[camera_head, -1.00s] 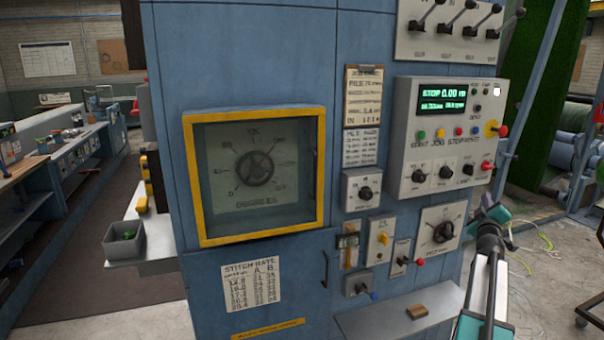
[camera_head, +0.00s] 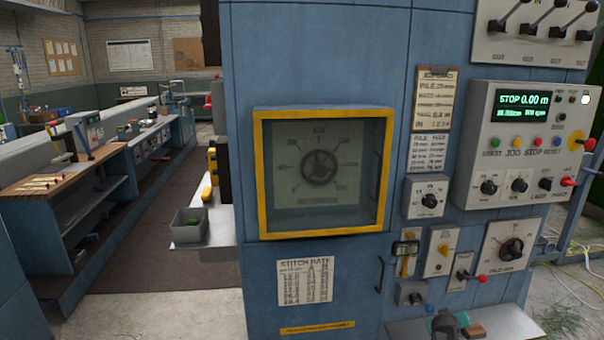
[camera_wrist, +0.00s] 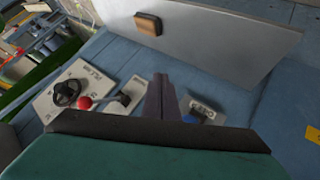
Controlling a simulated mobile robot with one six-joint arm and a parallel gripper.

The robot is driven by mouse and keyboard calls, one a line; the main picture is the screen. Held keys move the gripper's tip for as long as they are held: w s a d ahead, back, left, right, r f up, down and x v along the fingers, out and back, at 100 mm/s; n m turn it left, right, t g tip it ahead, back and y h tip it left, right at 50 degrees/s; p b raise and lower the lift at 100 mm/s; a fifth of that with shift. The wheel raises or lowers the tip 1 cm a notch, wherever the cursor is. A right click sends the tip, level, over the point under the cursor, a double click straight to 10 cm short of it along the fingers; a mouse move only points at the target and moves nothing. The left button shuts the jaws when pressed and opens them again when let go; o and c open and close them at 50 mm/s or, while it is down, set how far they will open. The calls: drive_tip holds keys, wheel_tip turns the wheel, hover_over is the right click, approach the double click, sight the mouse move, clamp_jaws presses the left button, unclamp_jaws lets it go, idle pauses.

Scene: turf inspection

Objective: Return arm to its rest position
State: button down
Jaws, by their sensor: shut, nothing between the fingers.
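My gripper (camera_wrist: 162,88) shows in the wrist view with its dark fingers together and nothing between them. It points toward the blue machine front, between a panel with a red-knobbed lever (camera_wrist: 84,103) and a small box with a blue knob (camera_wrist: 190,117). I cannot tell its exact distance from them. In the head view only a small teal and dark part of my arm shows at the bottom edge, in front of the grey shelf (camera_head: 508,322). The rest of the arm is out of that view.
The blue machine (camera_head: 290,60) fills the middle, with a yellow-framed window (camera_head: 262,180) and a control box (camera_head: 470,150) reading STOP 0.00. A wooden block (camera_wrist: 148,24) lies on the shelf. At left, a grey bin (camera_head: 190,226) and workbench (camera_head: 30,185) border an open floor strip.

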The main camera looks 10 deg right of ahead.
drive_tip(key=s+a+f+g+y, duration=0.2)
drive_tip(key=s+a+f, duration=0.3)
drive_tip(key=a+f, duration=0.3)
drive_tip(key=s+a+f+g+y, duration=0.1)
drive_tip(key=s+a+f+g, duration=0.1)
drive_tip(key=s+a+f, duration=0.65)
drive_tip(key=s+a+f+g+y, duration=0.2)
drive_tip(key=a+f, duration=0.3)
drive_tip(key=a, duration=0.6)
drive_tip(key=s+a+f+g+y, duration=0.1)
drive_tip(key=s+a+f+g, duration=0.1)
drive_tip(key=s+a, duration=0.7)
drive_tip(key=s+a+f+n+g+y, duration=0.1)
drive_tip(key=s+a+f+g, duration=0.1)
drive_tip(key=s+a+g, duration=0.3)
drive_tip(key=s+a, duration=0.4)
drive_tip(key=s, duration=0.7)
drive_tip(key=shift+s+f+y, duration=0.25)
drive_tip(key=shift+f+y, duration=0.05)
